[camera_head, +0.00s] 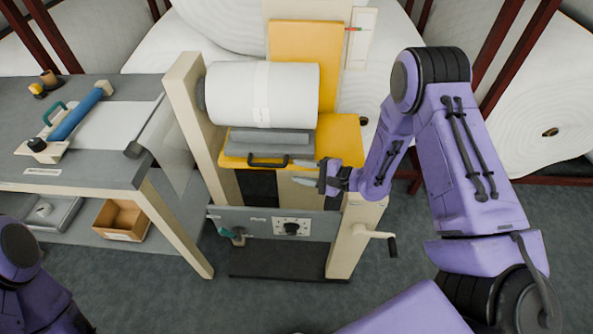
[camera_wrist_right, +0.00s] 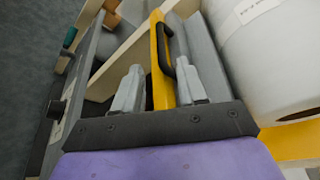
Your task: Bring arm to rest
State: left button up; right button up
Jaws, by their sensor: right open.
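My right arm reaches in from the right in the head view. My right gripper (camera_head: 305,173) is open, with nothing held, just right of a black handle (camera_head: 267,161) on the front edge of the yellow panel of the machine. In the right wrist view the two fingers of the gripper (camera_wrist_right: 158,85) are spread apart. The yellow panel edge (camera_wrist_right: 157,45) and the black handle (camera_wrist_right: 165,50) show between and beyond them. Whether a finger touches the panel is unclear. My left arm shows only in part at the lower left of the head view; its gripper is out of sight.
A white roll (camera_head: 290,95) sits in the machine above grey bars (camera_head: 268,143). A crank (camera_head: 378,240) sticks out at the machine's right. At left stands a grey table (camera_head: 120,172) with a blue roller (camera_head: 77,114); a cardboard box (camera_head: 121,220) is below. Large wadding rolls (camera_head: 545,100) stand behind.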

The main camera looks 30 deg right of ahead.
dwell(0.3)
jog(key=s+d+f+n+g+h+b, duration=0.2)
jog(key=s+f+n+g+h, duration=0.25)
jog(key=s+f+h, duration=0.9)
jog(key=s+d+f+n+g, duration=0.1)
jog(key=s+f+n+g, duration=0.1)
jog(key=s, duration=0.6)
jog(key=s+d+f+n+g, duration=0.1)
jog(key=s+f+n+g, duration=0.1)
jog(key=s, duration=0.6)
jog(key=shift+s+d+n, duration=0.25)
jog(key=shift+s+n, duration=0.1)
jog(key=shift+s, duration=0.05)
jog(key=shift+w+f, duration=0.1)
